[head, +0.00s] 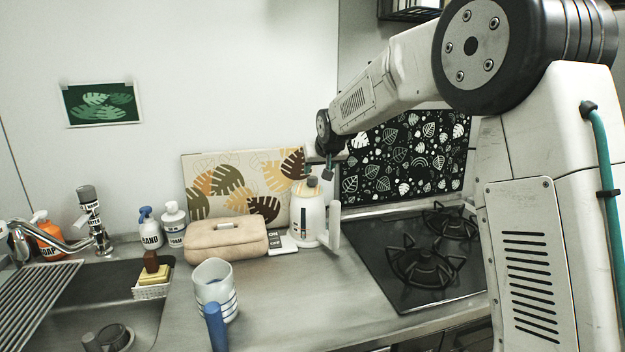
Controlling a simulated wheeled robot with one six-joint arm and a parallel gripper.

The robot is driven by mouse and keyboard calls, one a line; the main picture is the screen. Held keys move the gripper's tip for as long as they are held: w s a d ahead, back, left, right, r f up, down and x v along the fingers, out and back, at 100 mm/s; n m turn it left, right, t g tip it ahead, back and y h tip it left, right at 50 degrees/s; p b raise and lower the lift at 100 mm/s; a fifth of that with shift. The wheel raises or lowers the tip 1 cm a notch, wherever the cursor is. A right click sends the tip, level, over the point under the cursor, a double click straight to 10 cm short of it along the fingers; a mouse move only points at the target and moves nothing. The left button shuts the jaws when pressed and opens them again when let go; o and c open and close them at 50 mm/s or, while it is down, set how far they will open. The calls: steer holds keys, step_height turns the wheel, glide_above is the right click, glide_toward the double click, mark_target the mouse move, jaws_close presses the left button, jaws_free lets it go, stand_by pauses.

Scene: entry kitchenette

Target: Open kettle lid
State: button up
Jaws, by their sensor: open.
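The white kettle (308,216) stands upright on the counter, in front of the leaf-pattern board. Its pale handle is on its right side. The lid (308,190) sits at the top with a dark knob and looks closed, though its edge is too small to make out. My gripper (320,172) is open just above the kettle, by the knob and slightly to its right. At this size I cannot tell whether the fingers touch the knob. My arm reaches in from the right.
A beige case (226,239) and a small white switch plate (283,245) lie close left of the kettle. A striped mug (216,287) stands in front. The black stove (415,258) is at right, the sink (120,300) at left.

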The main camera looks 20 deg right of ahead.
mark_target(313, 177)
steer(key=x, duration=0.9)
steer(key=shift+w+a+r, duration=0.1)
steer(key=shift+w+r, duration=0.1)
steer(key=shift+w, duration=0.15)
steer(key=shift+c, duration=0.3)
